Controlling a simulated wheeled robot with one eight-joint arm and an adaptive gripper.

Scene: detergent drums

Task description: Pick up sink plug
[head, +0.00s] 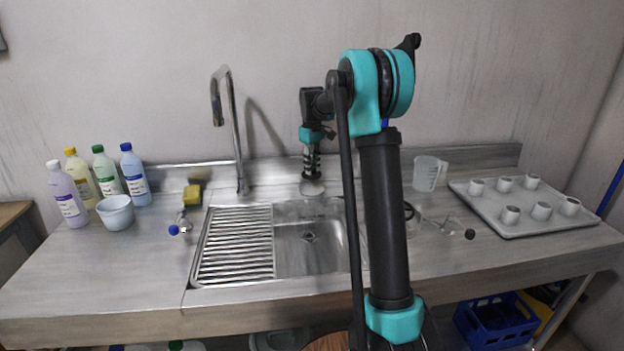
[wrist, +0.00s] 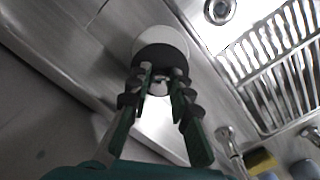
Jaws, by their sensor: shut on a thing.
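The sink plug shows in the head view as a pale round disc (head: 312,188) behind the sink basin. In the wrist view the plug (wrist: 176,38) is a white disc with a dark part on its near side, just beyond the fingertips. My gripper (head: 311,173) points down from above at the back edge of the sink. In the wrist view my gripper (wrist: 160,78) is shut on the plug, its fingers closing in on the plug's near part. The fingertips hide some of the plug. I cannot tell whether the disc touches the counter.
The sink (head: 312,260) with its ribbed drainer lies in front. The tall tap (head: 238,140) stands left of my gripper. A yellow sponge (head: 193,195), a bowl (head: 116,212) and several bottles are at left. A measuring jug (head: 428,174) and a tray (head: 540,225) with several cups are at right.

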